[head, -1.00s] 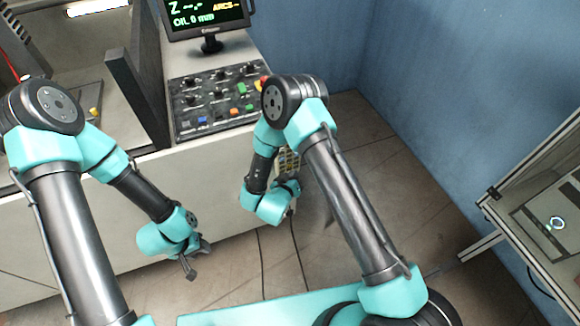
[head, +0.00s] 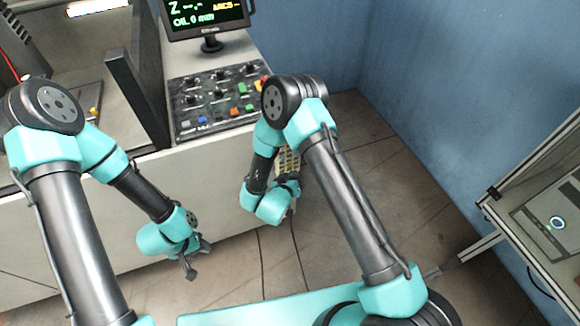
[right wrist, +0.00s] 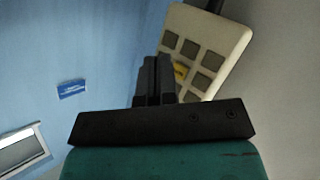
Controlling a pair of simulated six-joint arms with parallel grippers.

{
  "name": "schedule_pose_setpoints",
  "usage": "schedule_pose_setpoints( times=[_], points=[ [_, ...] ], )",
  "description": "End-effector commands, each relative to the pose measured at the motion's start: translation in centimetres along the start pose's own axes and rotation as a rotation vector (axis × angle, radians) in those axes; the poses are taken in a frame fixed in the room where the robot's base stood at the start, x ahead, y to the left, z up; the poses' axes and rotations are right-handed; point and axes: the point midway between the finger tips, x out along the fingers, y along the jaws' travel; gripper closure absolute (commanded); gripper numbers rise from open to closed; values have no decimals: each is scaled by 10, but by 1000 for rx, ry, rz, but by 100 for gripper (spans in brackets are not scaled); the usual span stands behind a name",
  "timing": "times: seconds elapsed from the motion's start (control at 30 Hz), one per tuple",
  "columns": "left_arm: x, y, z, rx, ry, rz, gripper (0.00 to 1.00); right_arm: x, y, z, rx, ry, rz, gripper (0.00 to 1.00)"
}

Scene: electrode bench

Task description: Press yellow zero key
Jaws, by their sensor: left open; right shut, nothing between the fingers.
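A cream keypad (right wrist: 207,48) with several grey keys hangs tilted in the right wrist view. The yellow key (right wrist: 180,70) shows at its lower left, just right of my right gripper's fingers and partly covered by them. My right gripper (right wrist: 152,65) is shut and empty, its tips close to the keypad; I cannot tell whether they touch it. In the head view the keypad (head: 288,160) is mostly hidden behind my right arm, and the right gripper (head: 292,205) is small beside it. My left gripper (head: 190,268) is open and empty, low in front of the machine.
A control panel (head: 217,100) with knobs and coloured buttons lies on the machine, below a monitor (head: 207,18). A blue wall stands behind. A table (head: 540,225) is at the right. The floor between is clear apart from thin cables.

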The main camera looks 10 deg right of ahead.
Motion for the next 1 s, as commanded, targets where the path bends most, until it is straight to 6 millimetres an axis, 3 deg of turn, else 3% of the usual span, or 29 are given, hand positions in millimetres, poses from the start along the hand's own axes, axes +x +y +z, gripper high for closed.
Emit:
schedule_pose_setpoints(
  times=[1.0],
  points=[
    [0, 0, 0, 0, 0, 0, 57, 6, -4, -4, 1, 0, 0, 100]
  ],
)
